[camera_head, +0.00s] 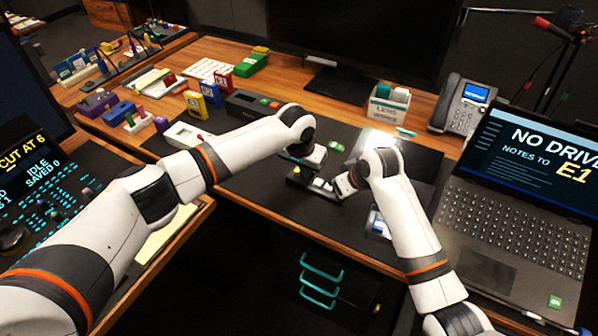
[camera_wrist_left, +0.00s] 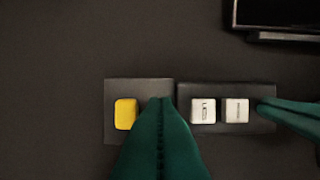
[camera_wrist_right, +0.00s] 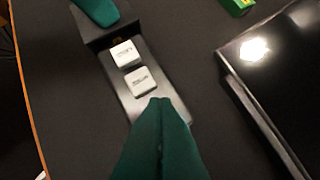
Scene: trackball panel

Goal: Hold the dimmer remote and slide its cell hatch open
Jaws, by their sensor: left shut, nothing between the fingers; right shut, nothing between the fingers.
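The dimmer remote (camera_head: 300,182) lies on the dark mat between my two grippers. In the left wrist view it shows as a dark section with a yellow button (camera_wrist_left: 125,113) and a longer section with two white buttons (camera_wrist_left: 220,111), with a narrow gap between them. In the right wrist view the far section (camera_wrist_right: 108,36) stands higher, and a small brassy spot shows at the step. My left gripper (camera_wrist_left: 160,100) is shut and empty, its tips over the gap. My right gripper (camera_wrist_right: 160,100) is shut and empty at the white-button end; contact is unclear.
A glossy dark panel (camera_wrist_right: 270,60) lies beyond the remote. A laptop (camera_head: 510,200) and a phone (camera_head: 460,105) stand to the right. Several small coloured boxes and a long dark device (camera_head: 255,105) stand to the left. The desk's front edge is close.

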